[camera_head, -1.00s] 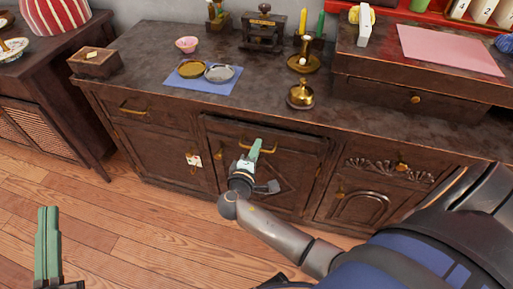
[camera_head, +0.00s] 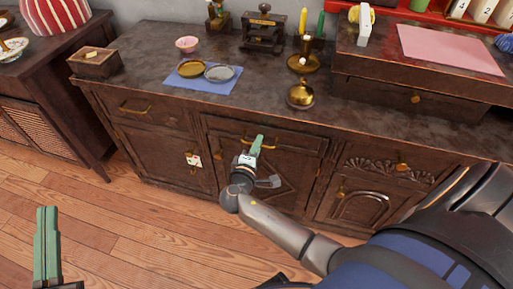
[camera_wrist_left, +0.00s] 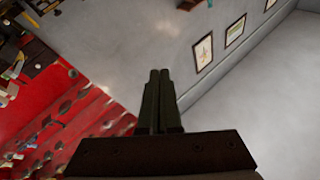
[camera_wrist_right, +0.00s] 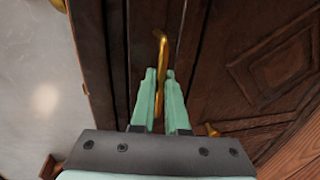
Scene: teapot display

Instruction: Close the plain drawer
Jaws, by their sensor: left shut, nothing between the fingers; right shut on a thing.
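The plain drawer (camera_head: 222,128) is the middle one in the long dark wooden cabinet. Its front has no carving and carries a brass bar handle, seen in the right wrist view (camera_wrist_right: 161,52). The drawer looks nearly flush with the cabinet front; any small gap is hard to tell. My right gripper (camera_head: 257,144) is at this drawer front, shut on the handle, which stands between its green fingers in the right wrist view. My left gripper (camera_head: 46,212) is shut and empty, held over the floor at the lower left, away from the cabinet.
The cabinet top (camera_head: 150,45) bears a blue mat (camera_head: 203,86), a pink bowl (camera_head: 187,44), a brass bell-shaped pot (camera_head: 301,94) and candles. Beside the plain drawer are a left drawer (camera_head: 160,113) and a carved drawer (camera_head: 385,172). Wooden floor (camera_head: 140,225) in front is clear.

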